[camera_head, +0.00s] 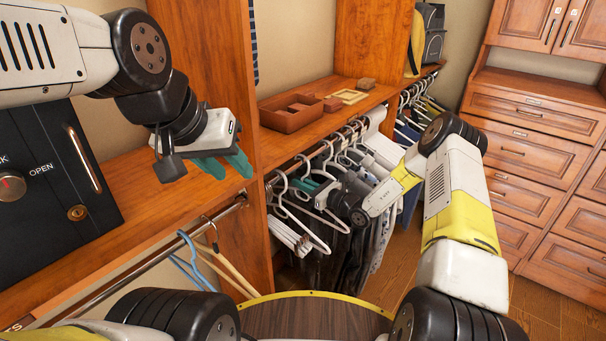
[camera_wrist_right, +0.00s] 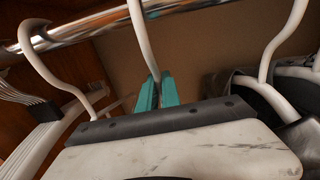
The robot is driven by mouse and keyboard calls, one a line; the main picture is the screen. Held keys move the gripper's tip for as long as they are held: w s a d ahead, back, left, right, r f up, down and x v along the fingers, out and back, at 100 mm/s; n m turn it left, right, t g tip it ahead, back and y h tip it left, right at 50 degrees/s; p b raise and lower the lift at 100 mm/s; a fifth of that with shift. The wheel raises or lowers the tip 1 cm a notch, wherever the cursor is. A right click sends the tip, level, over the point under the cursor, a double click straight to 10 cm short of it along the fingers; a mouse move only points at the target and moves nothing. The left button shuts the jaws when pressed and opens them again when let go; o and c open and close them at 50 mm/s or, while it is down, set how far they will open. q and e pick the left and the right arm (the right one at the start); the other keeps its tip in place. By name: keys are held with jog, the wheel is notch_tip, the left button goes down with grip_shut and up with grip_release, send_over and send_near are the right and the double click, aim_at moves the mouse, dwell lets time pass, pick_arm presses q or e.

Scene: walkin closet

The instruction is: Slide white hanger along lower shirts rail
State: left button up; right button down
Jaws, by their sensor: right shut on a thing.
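The white hanger (camera_wrist_right: 143,42) hangs by its hook from the metal rail (camera_wrist_right: 90,27) in the right wrist view. My right gripper (camera_wrist_right: 158,92) has its teal fingers shut around the hanger's hook stem, below the rail. In the head view my right gripper (camera_head: 304,186) is among the white hangers under the wooden shelf; the held hanger's lower part is hard to separate there. My left gripper (camera_head: 222,167) is open and empty, above the shelf at left, apart from the hangers.
Other white hangers (camera_wrist_right: 285,45) hang on both sides of the held one, with dark trousers (camera_head: 330,245) below. A wooden tray (camera_head: 292,116) sits on the shelf. A black safe (camera_head: 55,175) stands at left. Blue and wooden hangers (camera_head: 190,262) hang on a nearer rail. Drawers (camera_head: 525,150) stand at right.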

jog(key=shift+r, duration=0.15)
jog(key=s+a, duration=0.1)
jog(key=s, duration=0.1)
jog(key=s+a, duration=0.2)
jog(key=shift+s, duration=0.15)
dwell(0.5)
dwell(0.6)
jog(key=c, duration=1.5)
grip_release()
jog(key=shift+s, duration=0.1)
